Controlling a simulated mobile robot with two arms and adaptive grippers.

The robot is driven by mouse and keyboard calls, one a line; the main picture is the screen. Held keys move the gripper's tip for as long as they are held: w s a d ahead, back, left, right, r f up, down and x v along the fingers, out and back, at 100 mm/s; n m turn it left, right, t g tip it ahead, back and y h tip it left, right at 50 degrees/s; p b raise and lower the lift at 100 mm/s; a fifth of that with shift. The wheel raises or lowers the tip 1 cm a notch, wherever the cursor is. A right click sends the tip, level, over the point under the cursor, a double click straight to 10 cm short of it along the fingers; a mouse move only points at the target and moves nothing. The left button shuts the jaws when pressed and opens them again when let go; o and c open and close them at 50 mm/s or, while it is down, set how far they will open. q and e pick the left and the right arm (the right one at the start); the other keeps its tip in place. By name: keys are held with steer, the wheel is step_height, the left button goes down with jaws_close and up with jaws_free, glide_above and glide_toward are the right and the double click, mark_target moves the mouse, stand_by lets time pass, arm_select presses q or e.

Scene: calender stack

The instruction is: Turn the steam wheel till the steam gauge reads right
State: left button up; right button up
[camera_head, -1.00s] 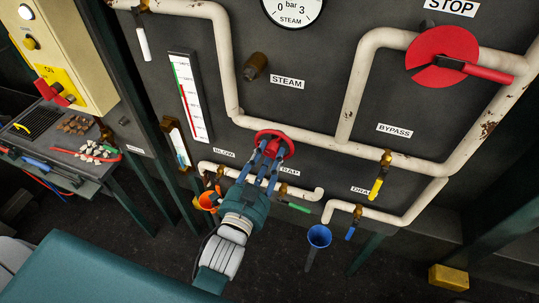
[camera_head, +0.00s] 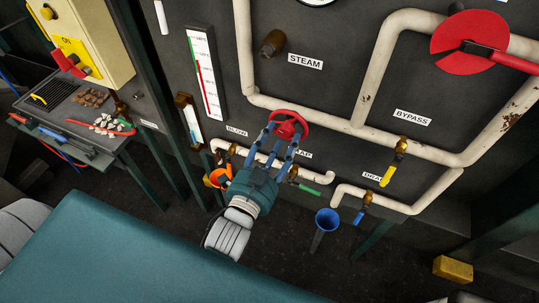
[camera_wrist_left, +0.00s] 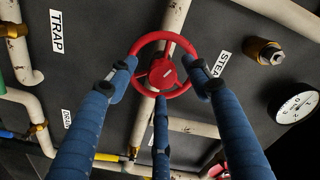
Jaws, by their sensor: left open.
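The red steam wheel (camera_head: 289,124) sits on a pale pipe on the dark panel, below the STEAM label. It also shows in the left wrist view (camera_wrist_left: 162,70). My left gripper (camera_head: 278,146) is open, its blue fingers spread at the wheel's lower side. In the left wrist view the fingers (camera_wrist_left: 163,88) reach toward the rim from both sides and below; I cannot tell whether they touch it. The steam gauge (camera_wrist_left: 298,105) is small and tilted at the right there, its reading unclear. In the head view only its bottom edge shows. My right gripper is not in view.
A yellow-handled valve (camera_head: 393,165), a green-handled valve (camera_head: 309,189) and a blue funnel (camera_head: 327,220) are near the wheel. A large red disc with a handle (camera_head: 468,45) is at upper right.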

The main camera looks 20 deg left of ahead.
arm_select(q)
steer(key=s, duration=1)
steer(key=shift+s+a, duration=0.3)
steer(key=shift+s, duration=0.1)
steer(key=s+d+f+n+g+b, duration=0.1)
steer(key=s+f+g+b, duration=0.15)
steer(key=f, duration=1.15)
steer(key=s+d+f+n+g+h+b, duration=0.1)
steer(key=s+d+f+g+b, duration=0.15)
steer(key=f, duration=1.25)
steer(key=s+d+f+n+g+b, duration=0.1)
steer(key=s+f+g+b, duration=0.15)
steer(key=f, duration=1.15)
steer(key=s+a+f+n+g+b, duration=0.1)
steer(key=s+a+f+g, duration=0.3)
steer(key=s+f, duration=0.7)
steer(key=s+a+f+n+g+y+b, duration=0.1)
steer(key=s+a+f+g+b, duration=0.3)
steer(key=s+a+f, duration=0.4)
steer(key=s+f+n+g, duration=0.1)
steer(key=s+f, duration=0.3)
steer(key=f, duration=0.4)
steer(key=shift+s+y, duration=0.3)
steer(key=shift+f+g, duration=0.1)
steer(key=shift+g, duration=0.15)
